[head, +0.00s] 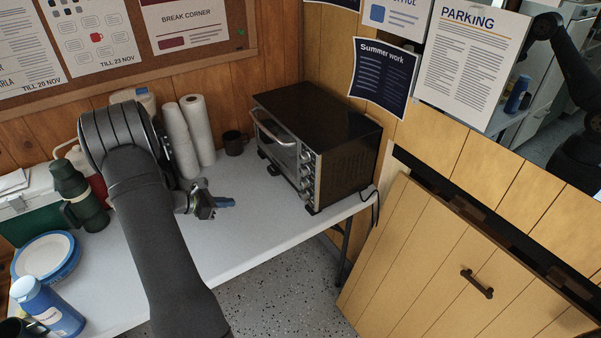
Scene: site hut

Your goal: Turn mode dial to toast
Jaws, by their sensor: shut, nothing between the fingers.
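A black and steel toaster oven (326,128) stands on the white table near the wall corner, its front facing left toward my arm. A column of several knobs (307,177) runs down the right end of its front; I cannot tell from this view which one is the mode dial or where it points. The oven door with its bar handle (268,130) is closed. My gripper (226,203) is left of the knobs, apart from the oven, above the table. Its fingers are shut and hold nothing.
Two paper rolls (198,130) and a dark mug (235,142) stand behind my gripper, left of the oven. A green flask (78,192), stacked plates (45,258) and a blue bottle (47,307) are at left. The white tabletop (255,232) in front is clear.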

